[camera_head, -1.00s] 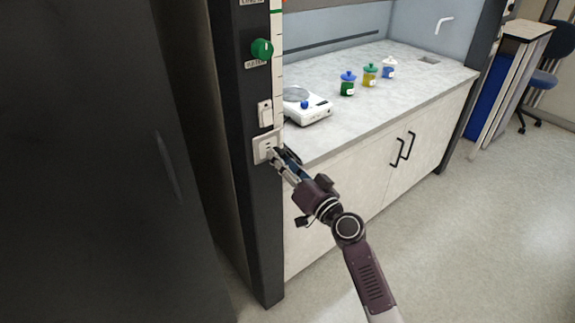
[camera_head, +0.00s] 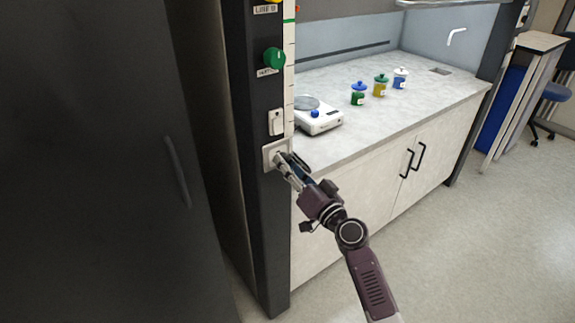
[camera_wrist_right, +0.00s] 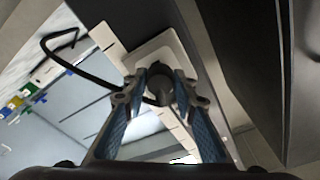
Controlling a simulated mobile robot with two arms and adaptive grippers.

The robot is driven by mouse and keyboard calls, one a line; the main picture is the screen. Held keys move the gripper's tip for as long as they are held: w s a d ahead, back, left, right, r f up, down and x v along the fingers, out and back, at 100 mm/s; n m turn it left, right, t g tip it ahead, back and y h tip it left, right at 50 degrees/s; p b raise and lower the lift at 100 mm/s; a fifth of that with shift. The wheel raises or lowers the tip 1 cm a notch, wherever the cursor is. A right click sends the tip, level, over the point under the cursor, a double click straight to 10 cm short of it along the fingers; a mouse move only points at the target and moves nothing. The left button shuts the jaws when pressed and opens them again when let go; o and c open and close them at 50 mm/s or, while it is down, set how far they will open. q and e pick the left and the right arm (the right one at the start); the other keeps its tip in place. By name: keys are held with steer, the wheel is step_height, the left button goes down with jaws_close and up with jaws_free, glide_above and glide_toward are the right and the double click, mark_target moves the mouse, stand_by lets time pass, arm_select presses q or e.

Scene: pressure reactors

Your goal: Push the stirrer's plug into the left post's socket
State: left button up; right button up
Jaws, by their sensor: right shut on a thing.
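The left post (camera_head: 262,210) is dark and carries a pale socket plate (camera_head: 269,151) below a white switch. My right gripper (camera_head: 283,163) is at this plate. In the right wrist view, my right gripper (camera_wrist_right: 160,82) is shut on the dark plug (camera_wrist_right: 158,88), with the white socket plate (camera_wrist_right: 172,50) directly behind it. A black cord (camera_wrist_right: 82,68) loops off to the left. The plug's front is hidden, so I cannot tell how far it is in the socket. The white stirrer (camera_head: 322,123) with a blue knob stands on the counter. My left gripper is out of view.
A green knob (camera_head: 274,58) and a white switch (camera_head: 276,122) are above the socket. Green, yellow and blue jars (camera_head: 380,86) stand on the counter (camera_head: 400,115). A dark panel (camera_head: 100,160) fills the left.

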steer(key=shift+b, duration=0.45)
stand_by(1.3)
steer(key=shift+w+a, duration=0.3)
steer(key=shift+a, duration=0.05)
stand_by(0.5)
steer(key=o, duration=1.1)
steer(key=shift+o, duration=0.2)
steer(key=v, duration=1.2)
steer(key=shift+f, duration=0.1)
